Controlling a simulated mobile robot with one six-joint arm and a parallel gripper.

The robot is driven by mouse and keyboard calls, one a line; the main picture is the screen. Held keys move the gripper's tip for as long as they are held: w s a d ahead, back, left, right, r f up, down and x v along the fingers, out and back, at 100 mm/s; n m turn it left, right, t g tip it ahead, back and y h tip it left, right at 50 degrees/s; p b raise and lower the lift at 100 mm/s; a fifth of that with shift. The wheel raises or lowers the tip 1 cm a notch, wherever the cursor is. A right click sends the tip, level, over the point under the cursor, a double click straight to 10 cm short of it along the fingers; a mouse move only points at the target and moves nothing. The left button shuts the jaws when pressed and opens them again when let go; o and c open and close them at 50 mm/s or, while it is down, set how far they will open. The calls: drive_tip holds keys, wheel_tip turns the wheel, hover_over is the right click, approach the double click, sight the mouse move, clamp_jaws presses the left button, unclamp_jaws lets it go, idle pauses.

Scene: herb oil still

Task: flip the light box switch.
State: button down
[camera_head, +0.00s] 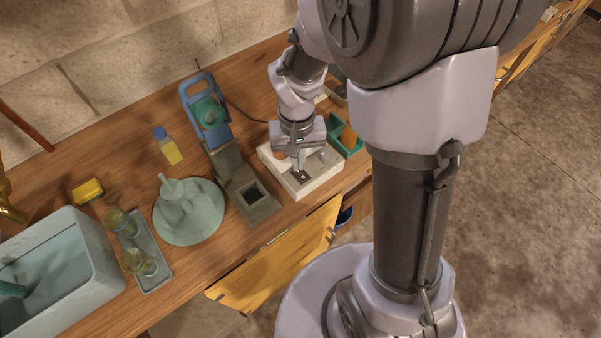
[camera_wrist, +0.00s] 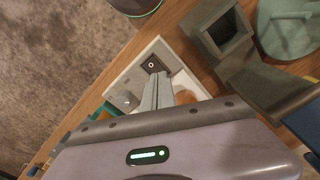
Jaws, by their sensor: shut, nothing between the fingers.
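The white light box (camera_head: 318,182) stands near the front edge of the wooden bench. On its top is a dark plate with the switch (camera_head: 302,176), a small round piece in the middle. In the wrist view the box (camera_wrist: 132,78) shows the dark switch plate (camera_wrist: 153,64) and a grey knob (camera_wrist: 125,100). My gripper (camera_head: 299,167) points down over the box, its fingers shut and empty. In the wrist view the fingertips (camera_wrist: 158,76) are right beside the switch plate. I cannot tell whether they touch it.
A grey block stand (camera_head: 249,197) with a square opening is left of the box. A green holder (camera_head: 352,150) is at its right. A round green plate (camera_head: 172,235) and a grey tray (camera_head: 152,275) lie further left. A yellow drawer front (camera_head: 275,262) sticks out below the bench.

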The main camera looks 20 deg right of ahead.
drive_tip(key=shift+f+b, duration=0.55)
drive_tip(key=shift+f, duration=0.15)
drive_tip(key=shift+r, duration=0.1)
wheel_tip(320, 180, up, 7)
drive_tip(key=p, duration=0.6)
idle(0.4)
